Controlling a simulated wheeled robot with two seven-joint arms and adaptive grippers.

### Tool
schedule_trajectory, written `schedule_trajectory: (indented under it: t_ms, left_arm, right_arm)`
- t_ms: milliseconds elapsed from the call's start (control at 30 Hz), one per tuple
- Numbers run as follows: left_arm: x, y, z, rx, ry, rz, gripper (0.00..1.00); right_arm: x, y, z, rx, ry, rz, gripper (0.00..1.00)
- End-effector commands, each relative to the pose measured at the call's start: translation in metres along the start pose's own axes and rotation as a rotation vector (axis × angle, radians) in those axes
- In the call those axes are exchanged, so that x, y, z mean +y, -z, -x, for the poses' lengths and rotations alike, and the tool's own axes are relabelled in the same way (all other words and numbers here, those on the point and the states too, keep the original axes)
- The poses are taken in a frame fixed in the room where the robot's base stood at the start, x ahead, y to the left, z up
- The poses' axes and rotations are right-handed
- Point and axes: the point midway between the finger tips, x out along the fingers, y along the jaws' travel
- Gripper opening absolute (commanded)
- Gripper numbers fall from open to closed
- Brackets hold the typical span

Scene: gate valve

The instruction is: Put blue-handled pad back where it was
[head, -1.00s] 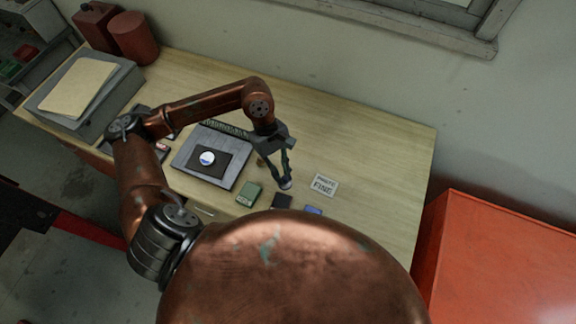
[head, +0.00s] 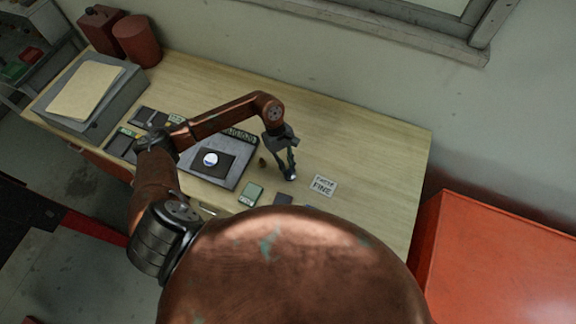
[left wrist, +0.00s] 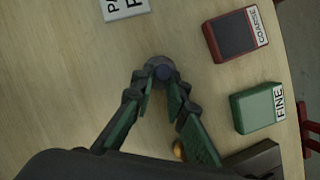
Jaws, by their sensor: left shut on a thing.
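The blue-handled pad (left wrist: 163,73) is a small grey disc with a dark blue knob. My left gripper (left wrist: 160,82) is shut on its knob, with a fingertip on either side. The card's edge also shows in the left wrist view (left wrist: 125,7). I cannot tell whether the pad touches the tabletop. My right gripper is not in view.
A green FINE block (left wrist: 255,108) and a red-edged COARSE block (left wrist: 231,38) lie nearby. A grey plate (head: 232,178) bears a dark mat and a bright disc (head: 211,159). The table (head: 375,150) is clear behind and right of the card. A grey case (head: 113,92) stands far left.

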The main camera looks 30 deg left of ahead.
Motion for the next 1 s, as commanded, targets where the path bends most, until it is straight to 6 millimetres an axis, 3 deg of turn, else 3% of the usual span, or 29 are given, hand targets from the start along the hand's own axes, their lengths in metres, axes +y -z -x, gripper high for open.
schedule_trajectory:
  t_ms: [267, 300, 533, 867, 1000]
  left_arm:
    - [0.0, 0.001, -0.003, 0.0, -0.001, -0.001, 0.0]
    - [0.0, 0.001, -0.004, 0.0, 0.0, -0.001, 0.14]
    - [0.0, 0.001, -0.002, 0.0, 0.0, -0.001, 0.3]
    - [0.0, 0.0, -0.001, -0.001, 0.0, 0.0, 0.31]
    - [0.001, 0.001, 0.01, 0.002, -0.002, -0.001, 0.31]
  right_arm:
    - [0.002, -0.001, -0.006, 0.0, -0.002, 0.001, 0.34]
    - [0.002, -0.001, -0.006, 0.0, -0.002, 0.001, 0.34]
    - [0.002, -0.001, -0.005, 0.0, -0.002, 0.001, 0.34]
    - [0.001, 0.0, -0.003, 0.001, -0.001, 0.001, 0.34]
    - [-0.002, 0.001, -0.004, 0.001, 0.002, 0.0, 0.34]
